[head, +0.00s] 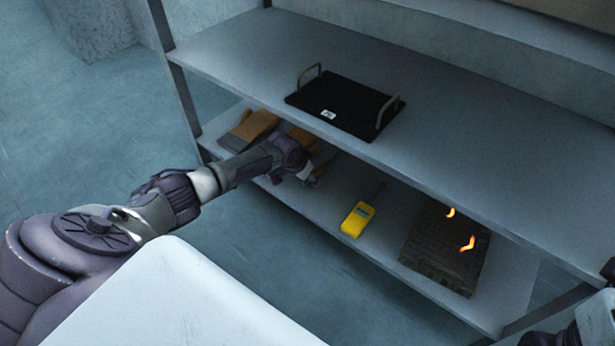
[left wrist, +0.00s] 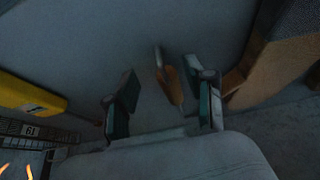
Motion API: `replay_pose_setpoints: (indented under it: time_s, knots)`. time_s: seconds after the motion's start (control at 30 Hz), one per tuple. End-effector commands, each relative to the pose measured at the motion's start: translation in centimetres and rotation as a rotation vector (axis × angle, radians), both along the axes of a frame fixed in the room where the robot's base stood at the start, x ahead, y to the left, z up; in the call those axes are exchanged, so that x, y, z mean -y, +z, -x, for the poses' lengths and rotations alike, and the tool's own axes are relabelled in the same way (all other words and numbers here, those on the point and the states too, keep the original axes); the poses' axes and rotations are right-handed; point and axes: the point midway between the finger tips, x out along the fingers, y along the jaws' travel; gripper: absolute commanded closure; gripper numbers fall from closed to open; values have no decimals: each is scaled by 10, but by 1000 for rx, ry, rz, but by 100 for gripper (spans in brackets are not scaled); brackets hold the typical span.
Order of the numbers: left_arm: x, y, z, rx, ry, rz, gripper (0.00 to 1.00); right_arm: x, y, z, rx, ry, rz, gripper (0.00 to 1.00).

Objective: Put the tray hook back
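A tool with an orange-brown handle and a thin grey end, which looks like the tray hook (left wrist: 168,78), shows between my left fingers in the left wrist view. My left gripper (head: 314,177) reaches over the lower shelf (head: 330,212) in the head view, under the upper shelf's front edge. In the left wrist view the left gripper (left wrist: 164,104) has its two fingers well apart. Gaps show between the tool and both fingers; its height relative to the fingertips is hard to tell. Only part of my right arm shows at the lower right of the head view; its gripper is not visible.
A black tray (head: 340,103) with two handles sits on the upper shelf (head: 440,110). On the lower shelf are brown gloves (head: 250,128) at left, a yellow meter (head: 357,218), and a dark mesh piece (head: 440,255) with orange flame-like marks. Shelf between gripper and meter is clear.

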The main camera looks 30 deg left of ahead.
Motion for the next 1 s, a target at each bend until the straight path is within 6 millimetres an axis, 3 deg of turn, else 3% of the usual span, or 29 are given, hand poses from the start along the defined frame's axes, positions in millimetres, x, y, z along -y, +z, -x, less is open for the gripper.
replay_pose_setpoints:
  time_s: [0.37,0.53,0.8,1.0]
  knots:
    - [-1,5,3,-1,0,0,45,0,0,0,0,0,0,60]
    - [-3,27,14,0,-3,-3,45,0,0,0,0,0,0,60]
    - [-5,79,38,1,-2,-3,45,0,0,0,-1,0,0,60]
    - [-6,102,49,-1,0,0,45,0,0,0,0,0,0,60]
